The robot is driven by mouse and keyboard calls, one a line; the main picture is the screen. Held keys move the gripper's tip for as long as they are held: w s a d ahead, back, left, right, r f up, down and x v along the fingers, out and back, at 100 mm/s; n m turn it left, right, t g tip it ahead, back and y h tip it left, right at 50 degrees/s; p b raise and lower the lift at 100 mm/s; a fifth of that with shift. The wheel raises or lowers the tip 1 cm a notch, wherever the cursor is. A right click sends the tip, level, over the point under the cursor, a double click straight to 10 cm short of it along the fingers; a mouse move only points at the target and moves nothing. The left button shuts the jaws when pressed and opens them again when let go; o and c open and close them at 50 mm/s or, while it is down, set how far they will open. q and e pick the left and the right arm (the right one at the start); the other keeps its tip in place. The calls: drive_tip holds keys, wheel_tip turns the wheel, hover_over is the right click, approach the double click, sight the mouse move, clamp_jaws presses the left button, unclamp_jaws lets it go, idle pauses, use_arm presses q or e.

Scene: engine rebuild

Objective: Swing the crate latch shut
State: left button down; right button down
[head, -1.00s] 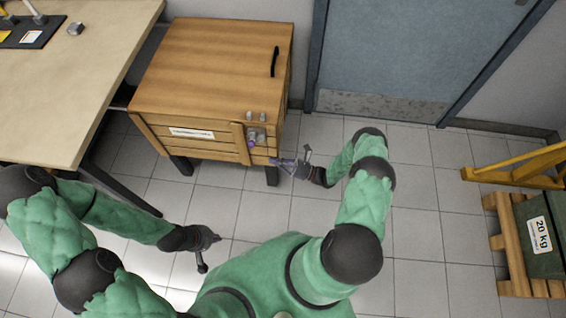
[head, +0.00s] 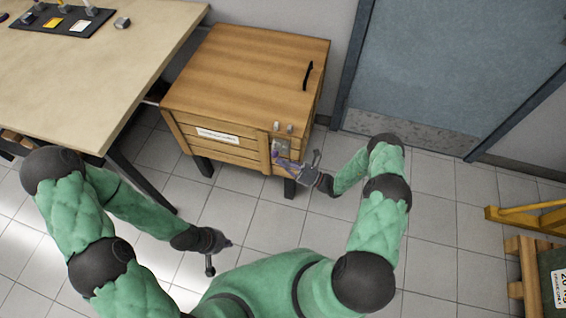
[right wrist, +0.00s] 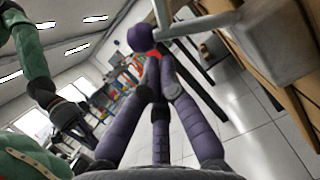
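The wooden crate (head: 245,60) stands on the floor beside the bench, with a black handle on its lid. Its grey metal latch (head: 281,146) is at the right end of the front face; a purple part shows at its lower edge. My right gripper (head: 287,165) is just below and right of the latch, its purple fingers close to the front face. In the right wrist view its fingers (right wrist: 152,48) come near each other beside a grey metal bar (right wrist: 200,22). Contact and finger closure are unclear. My left gripper (head: 222,243) hangs over the floor, away from the crate; its fingers are too small to judge.
A bench (head: 90,75) with a dark tool mat (head: 62,33) stands left of the crate. A blue-grey door (head: 450,70) is behind to the right. A wooden pallet (head: 517,270) and yellow frame (head: 530,215) are at far right. Floor between is clear.

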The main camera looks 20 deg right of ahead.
sight(278, 147)
drive_tip(key=shift+r, duration=0.1)
drive_tip(key=shift+r+m, duration=0.2)
drive_tip(key=shift+m, duration=0.3)
drive_tip(key=shift+d+r+m+t+p, duration=0.1)
drive_tip(key=shift+r+m+t+p, duration=0.25)
drive_tip(key=shift+m, duration=0.25)
drive_tip(key=w+d+r+m+h+p, duration=0.2)
drive_tip(key=w+r+m+h+p, duration=0.2)
drive_tip(key=m, duration=0.7)
drive_tip(key=shift+d+r+t+h+p, duration=0.3)
drive_tip(key=shift+r+t+h, duration=0.15)
drive_tip(key=shift+r, duration=0.3)
